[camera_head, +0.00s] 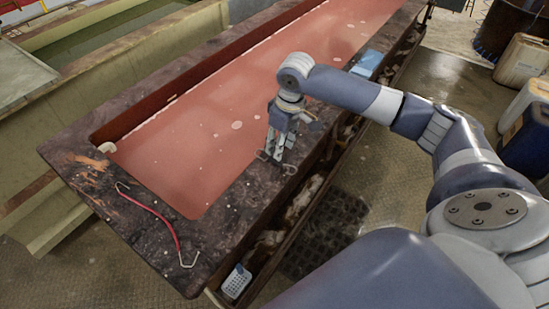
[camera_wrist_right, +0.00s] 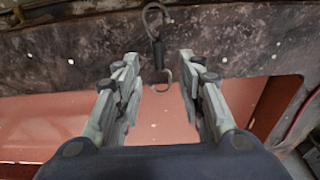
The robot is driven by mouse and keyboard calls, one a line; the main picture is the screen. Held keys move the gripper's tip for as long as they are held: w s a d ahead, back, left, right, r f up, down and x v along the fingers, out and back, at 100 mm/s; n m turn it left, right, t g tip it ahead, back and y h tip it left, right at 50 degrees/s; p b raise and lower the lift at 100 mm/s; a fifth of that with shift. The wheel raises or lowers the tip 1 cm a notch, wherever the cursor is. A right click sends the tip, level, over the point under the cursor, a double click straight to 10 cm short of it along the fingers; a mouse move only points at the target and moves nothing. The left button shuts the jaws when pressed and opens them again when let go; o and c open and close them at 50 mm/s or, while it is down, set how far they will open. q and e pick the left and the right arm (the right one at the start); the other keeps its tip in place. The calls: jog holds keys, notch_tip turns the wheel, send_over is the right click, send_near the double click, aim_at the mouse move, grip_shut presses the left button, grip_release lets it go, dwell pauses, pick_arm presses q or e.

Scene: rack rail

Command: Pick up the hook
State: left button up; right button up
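A small metal hook with a dark middle (camera_wrist_right: 158,52) lies on the dark rim of the tank. It is curved at both ends. In the wrist view it is at top centre, with its lower curl in line with the gap between my fingertips. In the head view only bits of it show beside the fingers. My right gripper (camera_wrist_right: 155,66) is open and empty, pointing down over the rim; it also shows in the head view (camera_head: 274,152). I cannot tell whether it touches the hook. A longer red-handled hook (camera_head: 152,210) lies on the near-left rim. My left gripper is not in view.
The long tank holds reddish liquid (camera_head: 190,150) inside a wide stained rim (camera_head: 225,215). A blue item (camera_head: 368,62) lies on the rim farther back. Containers (camera_head: 522,60) stand at the right.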

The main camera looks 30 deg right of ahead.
aim_at(275, 160)
jog(key=shift+w+f, duration=0.25)
jog(key=shift+f, duration=0.55)
jog(key=f+p, duration=0.1)
jog(key=f, duration=0.1)
jog(key=w+f+p, duration=0.1)
jog(key=f, duration=0.1)
jog(key=shift+a+f, duration=0.15)
jog(key=shift+f, duration=0.45)
jog(key=shift+c, duration=0.8)
grip_shut()
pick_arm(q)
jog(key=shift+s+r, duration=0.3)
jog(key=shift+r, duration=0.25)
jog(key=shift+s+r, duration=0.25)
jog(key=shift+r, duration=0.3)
